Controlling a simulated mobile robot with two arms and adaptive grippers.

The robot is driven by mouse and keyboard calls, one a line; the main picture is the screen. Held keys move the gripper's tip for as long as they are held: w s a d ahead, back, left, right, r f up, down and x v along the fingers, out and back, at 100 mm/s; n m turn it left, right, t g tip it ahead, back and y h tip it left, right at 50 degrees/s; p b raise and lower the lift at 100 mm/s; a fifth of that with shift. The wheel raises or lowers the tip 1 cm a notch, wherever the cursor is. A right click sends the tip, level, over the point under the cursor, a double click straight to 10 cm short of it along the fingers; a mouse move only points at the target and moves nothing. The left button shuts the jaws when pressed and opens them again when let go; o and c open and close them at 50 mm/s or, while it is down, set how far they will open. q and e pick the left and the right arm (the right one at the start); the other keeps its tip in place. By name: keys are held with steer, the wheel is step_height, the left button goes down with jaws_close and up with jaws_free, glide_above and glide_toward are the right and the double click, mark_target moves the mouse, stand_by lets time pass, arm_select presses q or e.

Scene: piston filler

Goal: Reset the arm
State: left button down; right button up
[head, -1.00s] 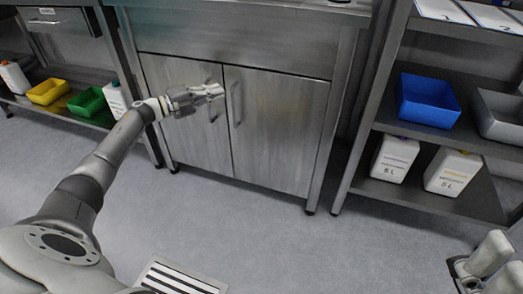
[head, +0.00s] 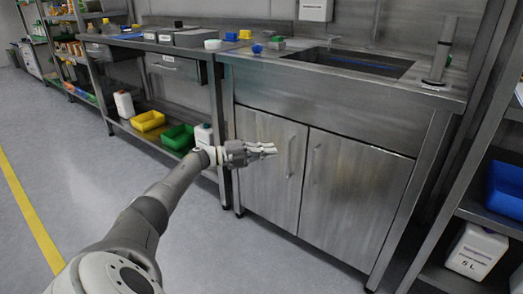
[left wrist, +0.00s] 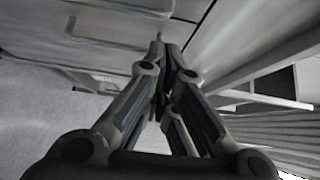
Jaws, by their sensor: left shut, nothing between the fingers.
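My left arm reaches in from the lower left of the head view. Its gripper (head: 262,150) is in front of the left door of the steel sink cabinet (head: 345,190), near that door's handle. The fingers are shut with nothing between them, and the left wrist view also shows the closed fingers (left wrist: 167,75). Both cabinet doors look closed. I cannot tell from the head view how far the fingertips are from the door. My right gripper does not show now.
A sink (head: 352,62) is set into the counter above the cabinet. A low shelf at left holds a yellow bin (head: 148,121) and a green bin (head: 178,137). A rack at right holds a blue bin (head: 505,190) and a white canister (head: 477,252). The floor at left is clear.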

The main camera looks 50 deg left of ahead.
arm_select(q)
steer(key=shift+s+a, duration=0.2)
steer(key=shift+a, duration=0.35)
steer(key=shift+s+a, duration=0.2)
steer(key=shift+a, duration=0.3)
